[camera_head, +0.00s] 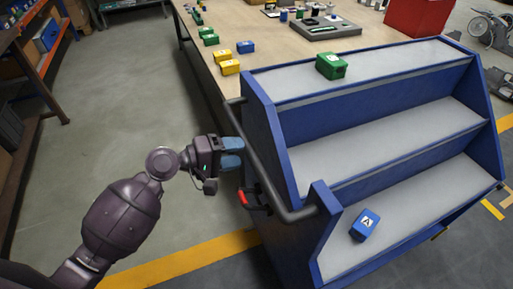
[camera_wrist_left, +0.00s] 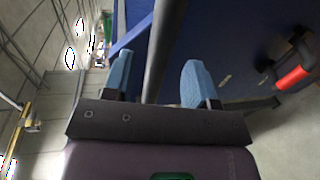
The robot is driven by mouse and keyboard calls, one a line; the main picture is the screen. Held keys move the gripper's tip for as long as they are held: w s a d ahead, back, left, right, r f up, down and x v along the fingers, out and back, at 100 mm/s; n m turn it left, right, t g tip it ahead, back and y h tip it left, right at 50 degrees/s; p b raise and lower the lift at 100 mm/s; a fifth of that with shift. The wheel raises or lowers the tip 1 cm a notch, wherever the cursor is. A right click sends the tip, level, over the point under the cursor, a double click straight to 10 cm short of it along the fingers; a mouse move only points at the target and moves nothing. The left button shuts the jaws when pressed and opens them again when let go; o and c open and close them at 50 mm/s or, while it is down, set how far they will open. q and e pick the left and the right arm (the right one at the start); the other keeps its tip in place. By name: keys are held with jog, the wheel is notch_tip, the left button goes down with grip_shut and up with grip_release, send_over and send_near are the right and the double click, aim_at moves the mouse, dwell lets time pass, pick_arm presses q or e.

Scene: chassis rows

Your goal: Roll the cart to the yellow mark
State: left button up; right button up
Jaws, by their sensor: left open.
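The blue cart (camera_head: 300,240) has three stepped grey shelves and a dark tubular handle (camera_head: 262,160) along its left side. My left gripper (camera_head: 231,153) is at this handle, with its blue fingers open. In the left wrist view the handle bar (camera_wrist_left: 158,50) runs between the two spread fingertips (camera_wrist_left: 156,80), and neither finger clearly presses on it. A red-tipped lever (camera_head: 244,198) sits below the handle, and also shows in the wrist view (camera_wrist_left: 293,77). Yellow corner marking (camera_head: 490,209) shows on the floor right of the cart. My right gripper is out of view.
A green box (camera_head: 331,66) is on the cart's top shelf and a blue box (camera_head: 364,225) on its lowest. A wooden table (camera_head: 262,32) with several small boxes stands behind the cart. A yellow floor line (camera_head: 190,260) runs by the cart. Floor at left is clear.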

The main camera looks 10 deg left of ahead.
pick_arm(q)
jog(key=x, duration=0.6)
jog(key=shift+c, duration=0.3)
jog(key=shift+w, duration=0.1)
grip_shut()
